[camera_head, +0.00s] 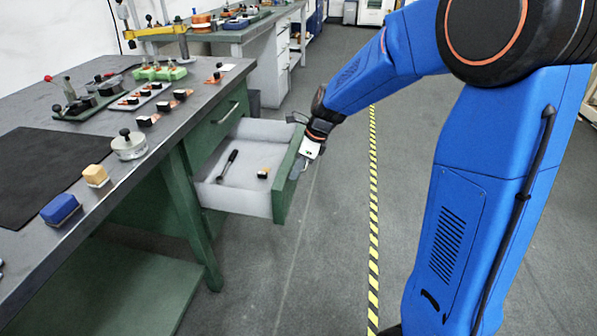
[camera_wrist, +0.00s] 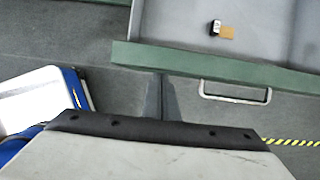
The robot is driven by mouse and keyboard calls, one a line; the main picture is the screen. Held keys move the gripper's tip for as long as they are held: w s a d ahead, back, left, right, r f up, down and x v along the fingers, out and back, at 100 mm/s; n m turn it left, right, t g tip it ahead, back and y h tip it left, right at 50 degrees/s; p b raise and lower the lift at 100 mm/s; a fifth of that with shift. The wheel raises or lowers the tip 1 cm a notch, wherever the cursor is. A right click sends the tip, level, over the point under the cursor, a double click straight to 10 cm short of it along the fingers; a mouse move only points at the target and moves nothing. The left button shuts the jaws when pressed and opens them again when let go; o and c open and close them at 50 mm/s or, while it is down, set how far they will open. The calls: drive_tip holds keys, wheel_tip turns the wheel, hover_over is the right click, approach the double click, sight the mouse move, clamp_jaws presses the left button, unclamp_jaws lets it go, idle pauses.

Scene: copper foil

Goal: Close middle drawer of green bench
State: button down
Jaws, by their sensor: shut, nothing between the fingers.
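The green bench (camera_head: 185,190) stands at the left in the head view. Its open drawer (camera_head: 281,190) is pulled well out, below a closed top drawer (camera_head: 215,125). The open drawer has a green front and pale inside walls. A dark-handled tool (camera_head: 228,165) and a small black-and-orange piece (camera_head: 263,173) lie in it. My gripper (camera_head: 297,168) is outside the drawer front. In the wrist view the shut, empty fingers (camera_wrist: 158,97) point at the green front (camera_wrist: 215,68), left of its metal handle (camera_wrist: 235,98). I cannot tell whether they touch it.
The bench top holds a dark mat (camera_head: 45,170), a blue block (camera_head: 60,209), a tan block (camera_head: 95,175) and a round metal pot (camera_head: 129,145). Another bench (camera_head: 235,30) stands behind. The grey floor around the yellow-black stripe (camera_head: 373,200) is clear.

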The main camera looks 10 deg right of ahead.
drive_tip(key=w+a, duration=0.5)
drive_tip(key=a, duration=0.6)
drive_tip(key=w+a, duration=0.5)
drive_tip(key=a, duration=0.6)
drive_tip(key=shift+w+a, duration=0.15)
drive_tip(key=shift+a, duration=0.05)
